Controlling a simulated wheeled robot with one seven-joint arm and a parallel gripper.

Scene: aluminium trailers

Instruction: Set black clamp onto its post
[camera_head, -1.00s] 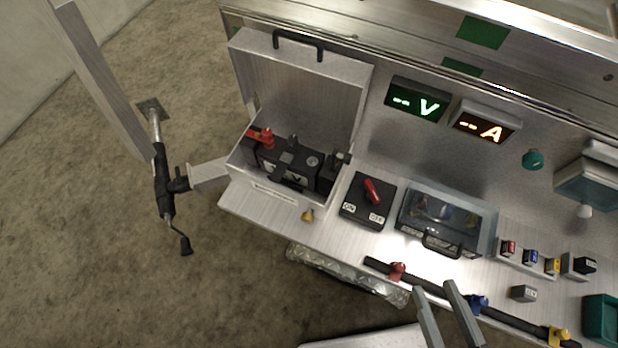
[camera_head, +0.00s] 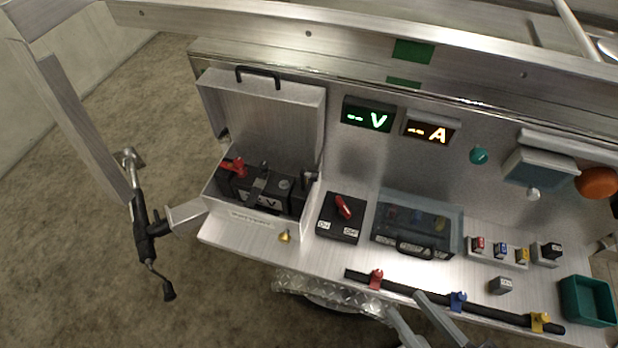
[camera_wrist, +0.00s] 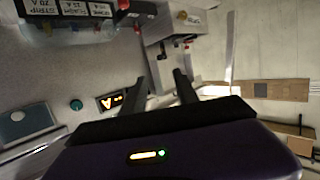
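In the head view, a battery (camera_head: 268,192) sits in an open aluminium box (camera_head: 250,222) at the left end of the bench. A red clamp (camera_head: 236,167) is at the battery's left end. A small dark piece (camera_head: 308,180) at the right of the box looks like the black clamp; its exact seating is too small to tell. A dark upright piece (camera_head: 263,168) stands on the battery's back edge. My gripper (camera_head: 408,305) is open and empty at the bench's front edge, right of the box and apart from it. Its parted fingers show in the wrist view (camera_wrist: 168,78).
Right of the box are a black switch block (camera_head: 341,218) with a red lever and a clear-lidded case (camera_head: 417,225). A black rail (camera_head: 410,292) with coloured clips runs along the front. A green bin (camera_head: 588,302) stands at right. The raised lid (camera_head: 262,115) backs the box.

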